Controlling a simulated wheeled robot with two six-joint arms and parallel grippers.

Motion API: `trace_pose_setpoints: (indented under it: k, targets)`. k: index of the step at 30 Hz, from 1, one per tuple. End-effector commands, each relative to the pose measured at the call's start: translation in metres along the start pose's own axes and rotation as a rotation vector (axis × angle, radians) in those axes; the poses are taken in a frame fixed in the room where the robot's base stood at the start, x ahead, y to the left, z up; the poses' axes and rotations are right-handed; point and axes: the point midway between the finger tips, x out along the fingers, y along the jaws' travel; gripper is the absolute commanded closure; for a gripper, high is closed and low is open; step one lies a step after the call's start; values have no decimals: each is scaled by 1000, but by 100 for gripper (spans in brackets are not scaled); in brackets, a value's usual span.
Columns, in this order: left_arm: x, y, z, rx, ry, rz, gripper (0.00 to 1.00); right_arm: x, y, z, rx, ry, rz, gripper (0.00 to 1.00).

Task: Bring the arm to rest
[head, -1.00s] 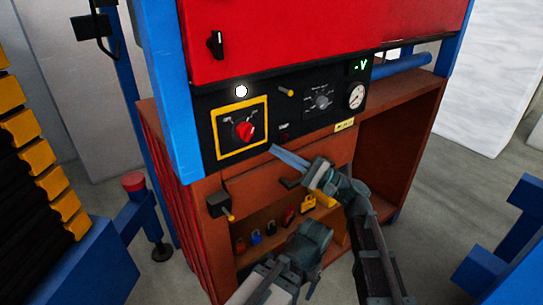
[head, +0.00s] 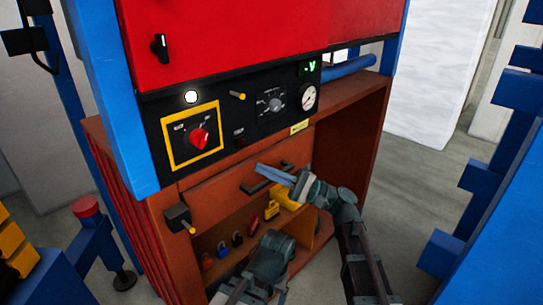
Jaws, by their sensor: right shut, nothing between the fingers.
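My right gripper (head: 262,172) is shut and empty, its slim blue-grey fingers pointing up and left. In the picture it lies in front of the brown drawer front, below the black control panel (head: 240,122). It is to the lower right of the red rotary switch (head: 199,138) in its yellow frame, apart from it in the picture. My right arm (head: 350,245) comes up from the bottom edge. Another of my arm links (head: 268,258) shows at the bottom centre. My left gripper is not seen.
A brown cabinet holds the panel, with several padlocks (head: 237,239) on a shelf behind my arm. A box with a yellow rod (head: 180,219) juts out at its left. Blue posts (head: 490,190) stand at right. Grey floor (head: 420,185) between is clear.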

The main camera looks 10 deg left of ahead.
Motion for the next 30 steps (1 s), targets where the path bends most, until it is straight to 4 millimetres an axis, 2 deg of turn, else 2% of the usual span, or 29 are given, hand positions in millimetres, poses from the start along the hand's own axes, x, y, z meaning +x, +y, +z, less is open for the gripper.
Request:
trace_pose_setpoints:
  k: [2, 4, 8, 12, 14, 18, 24, 30]
  targets:
    - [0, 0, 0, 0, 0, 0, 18, -3, 15, -1, -21, 32, 58, 100]
    - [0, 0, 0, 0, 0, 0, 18, -8, 38, -6, -56, 81, 154, 100]
    - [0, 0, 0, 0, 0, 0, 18, -35, 94, -18, -142, 199, 410, 100]
    - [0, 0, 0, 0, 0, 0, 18, -84, 149, -30, -230, 315, 714, 100]
    - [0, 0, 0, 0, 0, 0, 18, -109, 169, -33, -263, 358, 847, 100]
    - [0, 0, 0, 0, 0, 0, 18, -178, 202, -33, -329, 441, 1162, 100]
    - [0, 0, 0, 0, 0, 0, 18, -266, 219, -22, -376, 509, 1543, 100]
    - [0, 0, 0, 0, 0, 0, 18, -331, 214, -2, -386, 537, 1831, 100]
